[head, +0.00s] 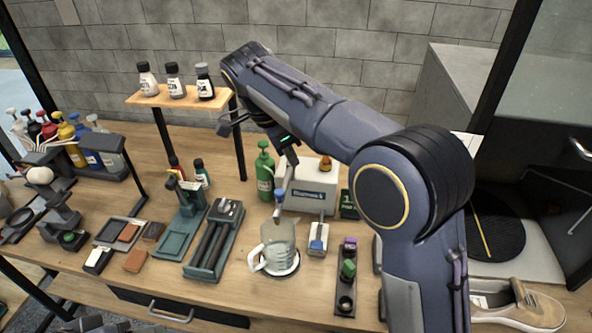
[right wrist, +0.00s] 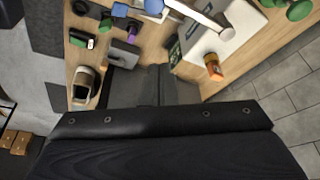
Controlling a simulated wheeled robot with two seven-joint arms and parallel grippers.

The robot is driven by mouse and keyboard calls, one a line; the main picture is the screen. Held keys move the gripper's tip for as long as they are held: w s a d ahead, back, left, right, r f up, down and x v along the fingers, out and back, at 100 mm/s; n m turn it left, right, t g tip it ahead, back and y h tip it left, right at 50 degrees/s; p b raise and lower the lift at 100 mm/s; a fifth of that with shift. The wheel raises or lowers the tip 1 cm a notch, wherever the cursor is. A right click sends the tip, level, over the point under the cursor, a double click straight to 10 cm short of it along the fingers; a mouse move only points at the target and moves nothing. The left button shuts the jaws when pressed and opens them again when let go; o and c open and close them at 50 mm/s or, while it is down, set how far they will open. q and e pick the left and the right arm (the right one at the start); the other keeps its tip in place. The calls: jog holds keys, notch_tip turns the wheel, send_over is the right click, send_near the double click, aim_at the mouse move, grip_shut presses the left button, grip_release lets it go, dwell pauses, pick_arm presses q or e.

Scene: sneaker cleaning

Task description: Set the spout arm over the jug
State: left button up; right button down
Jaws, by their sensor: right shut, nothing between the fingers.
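The clear jug (head: 278,243) stands upright on a round pad on the table, its handle to the left. The white spout arm (head: 288,178) reaches forward from the white dispenser box (head: 313,189). Its blue-collared outlet end appears above the jug's back rim; exact centring cannot be told. The spout arm also shows at the top of the right wrist view (right wrist: 198,16). My right gripper (head: 287,157) is shut and empty, close behind and above the spout arm; contact cannot be told. Its dark fingers show in the right wrist view (right wrist: 160,75).
A green bottle (head: 265,172) stands left of the dispenser. A small scale-like device (head: 318,240) and a dark rack (head: 347,278) are right of the jug. A long dark tray (head: 214,240) is to its left. A wooden shelf (head: 180,98) holds small bottles. A shoe (head: 515,300) lies at right.

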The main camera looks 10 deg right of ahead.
jog(key=shift+v, duration=1.45)
jog(key=s+d+f+n+y, duration=0.2)
jog(key=s+d+n+y, duration=0.35)
jog(key=s+d, duration=0.7)
jog(key=s+f+n+t+y, duration=0.1)
jog(key=s+f+n, duration=0.3)
jog(key=s, duration=0.4)
jog(key=s+f+n+t+y, duration=0.1)
jog(key=s+f+n+t, duration=0.2)
jog(key=s, duration=0.5)
notch_tip(320, 180, down, 3)
jog(key=shift+s+d+r+n+t, duration=0.15)
jog(key=shift+s+d+n+t, duration=0.2)
jog(key=shift+n, duration=0.4)
